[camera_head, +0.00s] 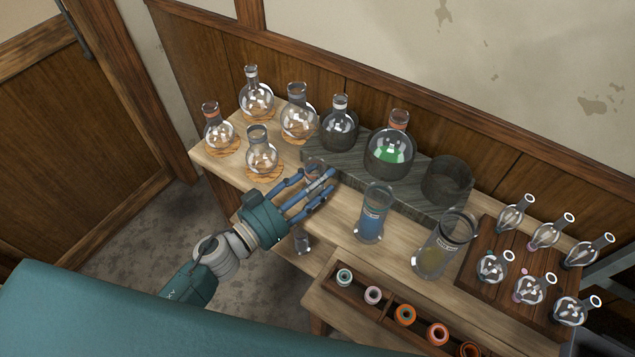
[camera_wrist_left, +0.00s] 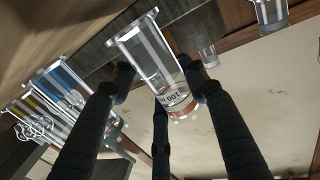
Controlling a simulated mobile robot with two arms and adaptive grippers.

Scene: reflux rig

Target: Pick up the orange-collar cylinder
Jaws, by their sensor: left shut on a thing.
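The orange-collar cylinder is clear glass. In the wrist view the cylinder (camera_wrist_left: 150,65) stands between my left fingers, with its orange collar (camera_wrist_left: 184,106) and a printed "100" mark near it. My left gripper (camera_head: 318,187) is shut on it. My right gripper is not in view.
A blue-liquid cylinder (camera_head: 371,215) and a yellowish one (camera_head: 440,247) stand to the right. Several flasks on cork rings (camera_head: 262,153) stand at the left. A green-liquid flask (camera_head: 390,152) sits on the grey slab behind. A rack (camera_head: 345,290) with coloured rings is in front.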

